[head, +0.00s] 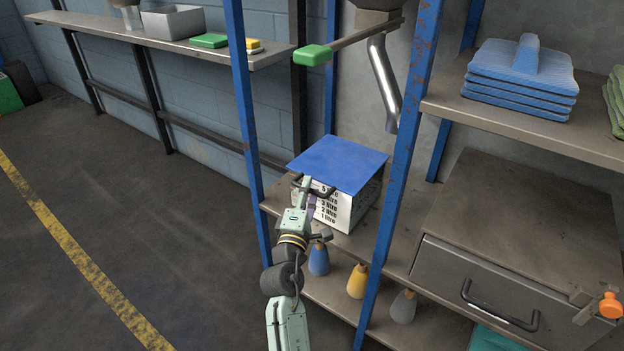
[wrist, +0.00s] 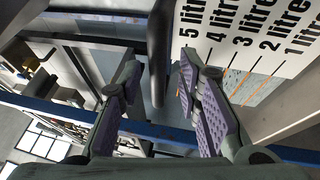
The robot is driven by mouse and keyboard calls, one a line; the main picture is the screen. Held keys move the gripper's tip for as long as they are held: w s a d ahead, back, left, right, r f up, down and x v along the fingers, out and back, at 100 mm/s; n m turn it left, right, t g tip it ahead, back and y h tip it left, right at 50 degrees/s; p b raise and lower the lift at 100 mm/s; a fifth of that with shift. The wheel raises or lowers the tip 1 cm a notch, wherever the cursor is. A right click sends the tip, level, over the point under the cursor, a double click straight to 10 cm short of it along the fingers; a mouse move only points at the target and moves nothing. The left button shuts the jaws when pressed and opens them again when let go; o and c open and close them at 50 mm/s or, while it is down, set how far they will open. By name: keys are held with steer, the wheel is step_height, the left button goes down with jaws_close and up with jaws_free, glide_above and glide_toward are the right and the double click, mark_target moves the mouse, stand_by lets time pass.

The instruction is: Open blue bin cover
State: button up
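The blue bin cover (head: 338,163) lies flat and closed on a white bin (head: 342,212) with litre markings on its front. The bin sits on a shelf between blue posts. A dark bar handle (wrist: 158,50) shows at the bin's front in the wrist view. My gripper (wrist: 157,75) is open, its purple-padded fingers on either side of this handle, with a gap visible on both sides. In the head view my gripper (head: 312,189) is at the front upper edge of the bin, partly covering the handle and the markings.
Blue posts (head: 398,150) flank the bin. A green-tipped bar (head: 313,55) and a metal pipe (head: 384,80) are above it. Coloured bottles (head: 357,281) stand on the lower shelf. A metal drawer unit (head: 515,250) is at the right. The floor at left is clear.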

steer(key=shift+w+r, duration=0.1)
steer(key=shift+w, duration=0.2)
steer(key=shift+s, duration=0.1)
steer(key=shift+c, duration=0.5)
jaws_close()
